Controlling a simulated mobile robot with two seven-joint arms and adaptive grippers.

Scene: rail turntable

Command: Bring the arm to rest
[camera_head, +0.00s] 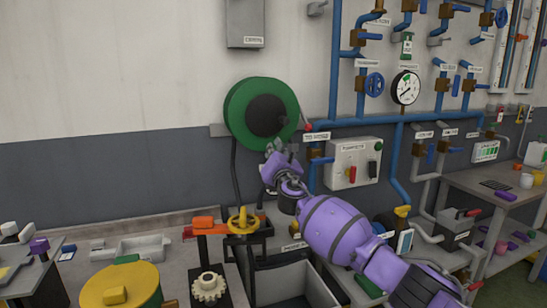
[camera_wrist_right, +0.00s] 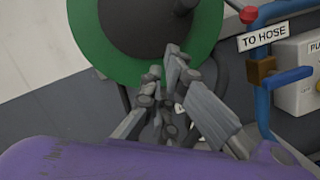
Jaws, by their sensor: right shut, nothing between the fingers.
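My right arm, purple, reaches in from the lower right of the head view. Its right gripper (camera_head: 273,148) is up in front of the wall, just below the green hose reel (camera_head: 236,110) in the picture. In the right wrist view the grey fingers (camera_wrist_right: 168,62) are together and empty, overlapping the lower part of the green reel (camera_wrist_right: 90,35). I cannot tell whether they touch the reel. My left gripper is not in view.
Blue pipes (camera_head: 334,70), a gauge (camera_head: 406,88) and a white switch box (camera_head: 353,162) are on the wall at right. A side table (camera_head: 470,186) stands at right.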

